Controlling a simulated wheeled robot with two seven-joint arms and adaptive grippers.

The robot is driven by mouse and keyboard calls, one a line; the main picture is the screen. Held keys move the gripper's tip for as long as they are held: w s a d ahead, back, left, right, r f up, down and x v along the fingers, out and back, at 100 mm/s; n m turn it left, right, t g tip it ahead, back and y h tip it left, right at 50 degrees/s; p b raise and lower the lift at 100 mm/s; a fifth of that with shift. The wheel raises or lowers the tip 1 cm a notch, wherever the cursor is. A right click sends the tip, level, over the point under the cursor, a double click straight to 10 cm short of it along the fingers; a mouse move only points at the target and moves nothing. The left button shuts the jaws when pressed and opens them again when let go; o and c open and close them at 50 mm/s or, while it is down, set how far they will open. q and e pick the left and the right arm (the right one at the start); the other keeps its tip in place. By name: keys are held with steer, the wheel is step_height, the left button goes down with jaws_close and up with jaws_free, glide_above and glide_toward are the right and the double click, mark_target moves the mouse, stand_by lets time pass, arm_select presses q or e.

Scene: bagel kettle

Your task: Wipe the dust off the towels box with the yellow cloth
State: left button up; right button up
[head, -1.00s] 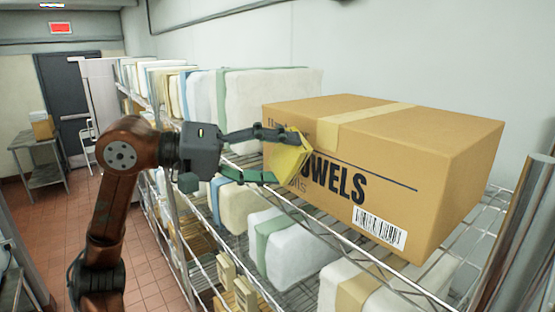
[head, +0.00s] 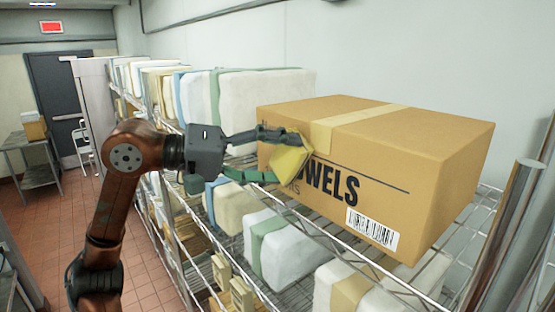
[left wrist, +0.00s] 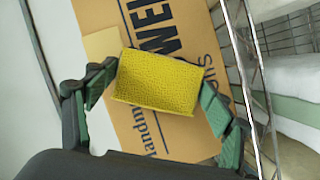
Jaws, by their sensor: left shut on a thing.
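The towels box (head: 400,150) is a large brown cardboard carton with a tape strip, dark lettering and a barcode label. It sits on the wire shelf at the right of the head view. My left gripper (head: 280,158) is shut on the yellow cloth (head: 288,160), a folded pad, at the left end of the box's lettered front. In the left wrist view the cloth (left wrist: 158,82) lies between the fingers, in front of the box (left wrist: 150,25), covering part of the lettering. I cannot tell whether cloth and box touch. No dust shows clearly. My right gripper is out of view.
The wire shelf (head: 325,240) holds several wrapped white bundles (head: 280,250) below and behind the box. A metal post (head: 510,235) stands at the right. The tiled floor (head: 140,255) at left is clear, with a table (head: 35,160) and dark door (head: 60,100) further back.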

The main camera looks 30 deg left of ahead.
mark_target(296, 166)
arm_select(q)
steer(key=shift+s+d, duration=0.25)
steer(key=shift+d, duration=0.35)
steer(key=shift+s+d, duration=0.3)
steer(key=shift+d, duration=0.3)
steer(key=shift+s+d, duration=0.25)
steer(key=shift+d, duration=0.35)
steer(key=shift+w+p, duration=0.1)
steer(key=shift+p, duration=0.25)
steer(key=shift+w+a, duration=0.3)
steer(key=shift+a, duration=0.3)
steer(key=shift+w+a, duration=0.3)
steer(key=shift+a, duration=0.3)
steer(key=shift+w+a, duration=0.3)
steer(key=shift+a, duration=0.3)
steer(key=shift+b, duration=0.3)
steer(key=shift+s+a+f+b, duration=0.1)
steer(key=shift+s+a+b, duration=0.2)
steer(key=shift+s+b, duration=0.35)
steer(key=s, duration=0.1)
steer(key=s+a+b, duration=0.1)
steer(key=s, duration=0.2)
steer(key=shift+s+a+b, duration=0.1)
steer(key=shift+a+b, duration=0.2)
steer(key=shift+b, duration=0.05)
